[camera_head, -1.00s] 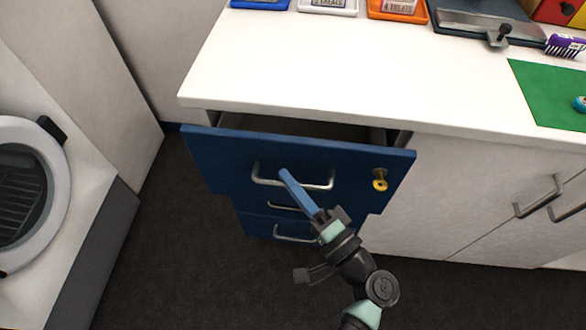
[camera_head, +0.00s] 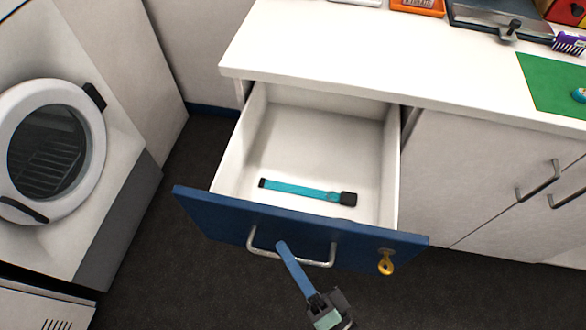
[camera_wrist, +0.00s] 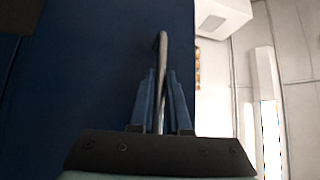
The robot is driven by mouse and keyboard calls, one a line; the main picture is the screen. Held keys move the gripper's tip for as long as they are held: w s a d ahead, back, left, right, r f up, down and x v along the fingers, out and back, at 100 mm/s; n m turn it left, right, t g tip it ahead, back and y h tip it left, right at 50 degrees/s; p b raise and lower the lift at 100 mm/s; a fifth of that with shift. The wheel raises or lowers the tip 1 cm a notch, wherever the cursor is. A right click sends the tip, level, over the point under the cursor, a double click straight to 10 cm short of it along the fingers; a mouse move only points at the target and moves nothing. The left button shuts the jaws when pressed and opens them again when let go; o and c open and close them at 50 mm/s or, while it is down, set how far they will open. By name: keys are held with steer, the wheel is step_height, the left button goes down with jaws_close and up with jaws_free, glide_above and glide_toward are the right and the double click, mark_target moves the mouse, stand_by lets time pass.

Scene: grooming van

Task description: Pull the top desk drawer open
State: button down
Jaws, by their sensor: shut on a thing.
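The top desk drawer has a blue front (camera_head: 215,219) and a white inside, and stands well out from under the white desk top. Its metal bar handle (camera_head: 318,263) is on the front face. My gripper (camera_head: 284,250) is shut on the handle. In the wrist view the two blue fingers of my gripper (camera_wrist: 163,95) lie on either side of the handle bar (camera_wrist: 163,50). A teal strap-like item with black ends (camera_head: 300,190) lies inside the drawer. A brass key or lock (camera_head: 386,262) is at the right of the front. The lower drawers are hidden.
The white desk top (camera_head: 370,60) holds a green mat (camera_head: 555,90), an orange tray (camera_head: 418,7) and a purple brush (camera_head: 568,43). Cabinet doors with handles (camera_head: 537,180) are at right. A round-doored machine (camera_head: 50,150) stands at left. Dark floor (camera_head: 150,265) is clear between.

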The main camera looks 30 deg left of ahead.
steer(key=shift+s+d, duration=0.15)
steer(key=shift+s, duration=0.3)
steer(key=c, duration=0.9)
jaws_free()
steer(key=b+v, duration=0.1)
steer(key=v, duration=1.2)
